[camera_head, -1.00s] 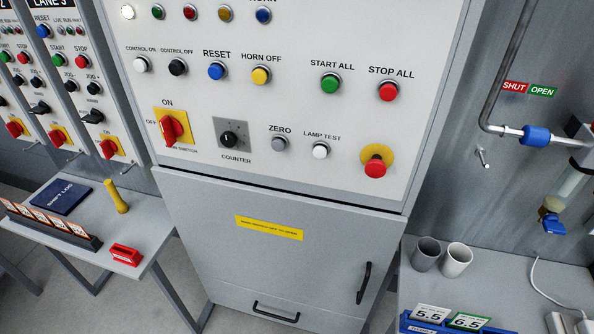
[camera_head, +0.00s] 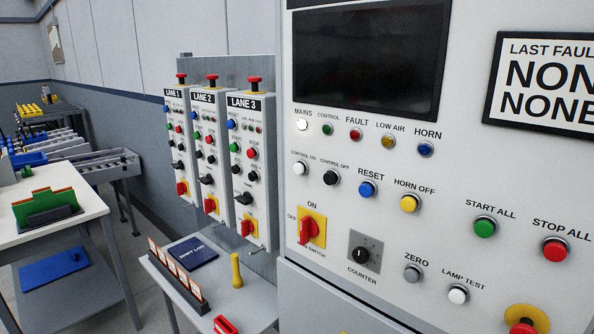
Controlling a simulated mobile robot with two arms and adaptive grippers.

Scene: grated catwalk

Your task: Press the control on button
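The control on button (camera_head: 300,168) is a small white round push button on the grey control panel (camera_head: 390,250), under the label CONTROL ON. The black control off button (camera_head: 330,177) sits just to its right. Above them are a white MAINS lamp (camera_head: 302,125) and a dark green CONTROL lamp (camera_head: 327,129). The red and yellow main switch (camera_head: 311,228) is below, its red handle upright toward ON. Neither of my grippers is in view.
Blue reset (camera_head: 367,189), yellow horn off (camera_head: 409,203) and green start all (camera_head: 484,226) buttons lie to the right. Three lane boxes (camera_head: 250,165) stand left of the panel. A small table with a blue shift log (camera_head: 194,251) and yellow cylinder (camera_head: 237,270) stands below them.

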